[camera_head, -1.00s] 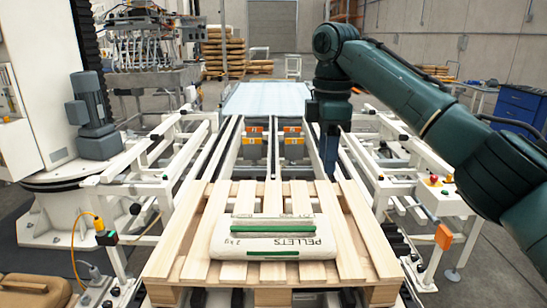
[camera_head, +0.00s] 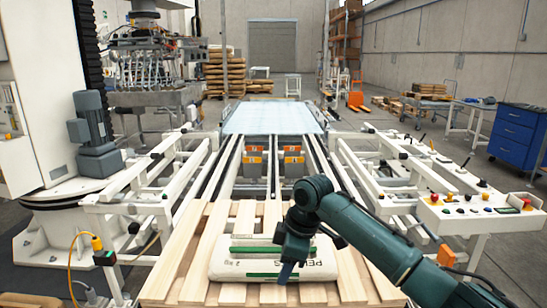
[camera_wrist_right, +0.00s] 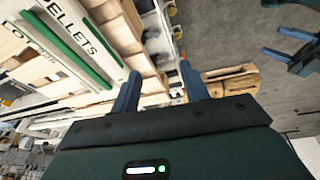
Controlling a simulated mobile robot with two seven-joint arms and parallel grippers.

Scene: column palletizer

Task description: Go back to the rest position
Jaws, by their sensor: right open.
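My right gripper (camera_head: 285,278) hangs in front of the pellet bag in the head view, covering part of its right side. In the right wrist view its two blue fingers (camera_wrist_right: 160,82) are spread apart with nothing between them. The white bag with green stripes (camera_head: 230,268) lies flat on the wooden pallet (camera_head: 180,285). The bag also shows at upper left in the right wrist view (camera_wrist_right: 62,35). My left gripper (camera_wrist_right: 272,41) shows at the right edge of that view, its blue fingers apart and empty. It is not in the head view.
A roller conveyor with a pale blue sheet (camera_head: 270,118) runs back from the pallet. A control panel (camera_head: 478,208) stands at right, with a blue drawer cabinet (camera_head: 515,135) behind it. A white machine column (camera_head: 45,110) stands at left.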

